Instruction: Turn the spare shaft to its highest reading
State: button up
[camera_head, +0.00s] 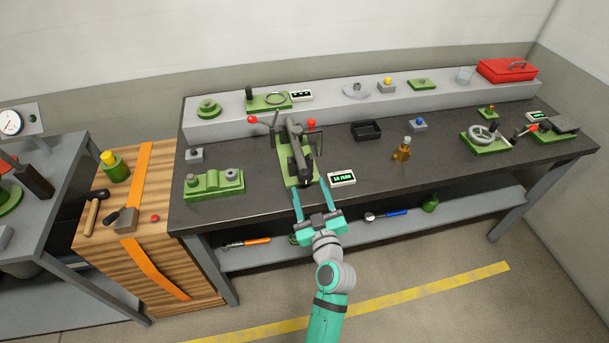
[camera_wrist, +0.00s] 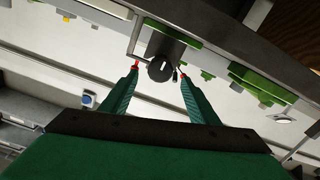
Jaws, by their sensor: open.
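A dark machine (camera_head: 298,150) stands on a green base (camera_head: 291,182) near the front edge of the workbench. In the wrist view, a round black shaft end (camera_wrist: 160,68) with a short white mark faces me. No label shows that it is the spare shaft. My gripper (camera_head: 310,187) is at the bench's front edge, before the machine. Its fingers are open and empty; in the wrist view the gripper (camera_wrist: 159,72) has a fingertip on either side of the shaft end, with gaps. A white display (camera_head: 341,178) with green characters, too small to read surely, lies right of the machine.
A green double-bored block (camera_head: 214,184) stands left of the machine. A black tray (camera_head: 366,130) and a brass piece (camera_head: 402,150) are on the right. A handwheel device (camera_head: 486,137) is farther right. The bench front between the display and the handwheel is mostly clear.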

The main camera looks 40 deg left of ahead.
aim_at(306, 178)
jog(key=x, duration=0.6)
jog(key=shift+w+a, duration=0.15)
jog(key=c, duration=1)
